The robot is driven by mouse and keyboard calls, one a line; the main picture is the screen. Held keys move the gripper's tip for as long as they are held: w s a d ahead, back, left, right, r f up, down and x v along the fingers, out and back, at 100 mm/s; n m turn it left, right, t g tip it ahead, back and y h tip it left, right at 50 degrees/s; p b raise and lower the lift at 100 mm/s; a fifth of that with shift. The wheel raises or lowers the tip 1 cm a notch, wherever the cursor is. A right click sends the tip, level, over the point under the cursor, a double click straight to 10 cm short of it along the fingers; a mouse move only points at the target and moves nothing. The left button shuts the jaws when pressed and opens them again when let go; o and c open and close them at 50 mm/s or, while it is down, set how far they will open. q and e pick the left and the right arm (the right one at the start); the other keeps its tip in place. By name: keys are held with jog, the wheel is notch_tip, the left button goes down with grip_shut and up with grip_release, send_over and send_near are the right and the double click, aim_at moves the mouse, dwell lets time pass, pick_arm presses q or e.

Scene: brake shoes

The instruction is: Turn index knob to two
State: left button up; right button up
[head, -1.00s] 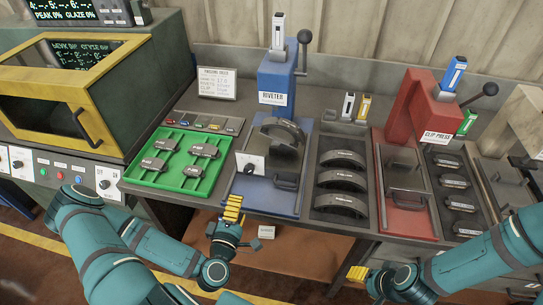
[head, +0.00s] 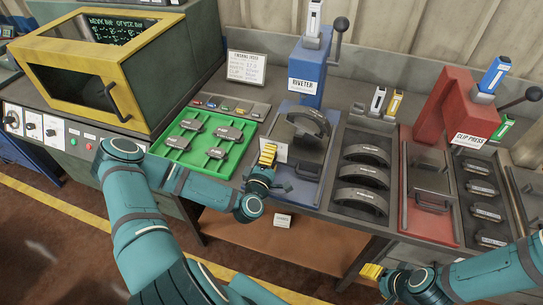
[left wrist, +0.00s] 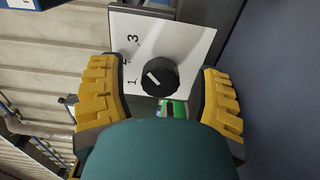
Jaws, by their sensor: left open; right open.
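The index knob (left wrist: 160,77) is black and round with a white pointer mark. It sits on a white plate (left wrist: 190,45) printed with 1, 3 and a partly hidden or blurred numeral between them. The mark points toward the numeral side; I cannot tell which numeral it meets. My left gripper (left wrist: 160,100) is open, its yellow fingers on either side of the knob with gaps to it. In the head view this gripper (head: 267,156) is at the front left of the blue riveter station, hiding the knob and part of the plate (head: 282,151). My right gripper (head: 372,272) is open and empty, low before the bench.
The blue riveter (head: 311,75) stands behind a curved brake shoe (head: 308,119). A green tray (head: 192,163) with several pads lies left of my left gripper. A dark tray of shoes (head: 340,203) and the red clip press (head: 445,105) are to the right.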

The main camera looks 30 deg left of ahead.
pick_arm(q)
jog(key=shift+w, duration=0.2)
grip_shut()
dwell(0.3)
jog(key=n+b, duration=0.1)
jog(key=n, duration=0.2)
jog(key=shift+f+n, duration=0.1)
jog(key=shift+n, duration=0.3)
jog(key=n+b, duration=0.1)
jog(key=n, duration=0.3)
jog(key=shift+n+b, duration=0.35)
jog(key=shift+n, duration=0.05)
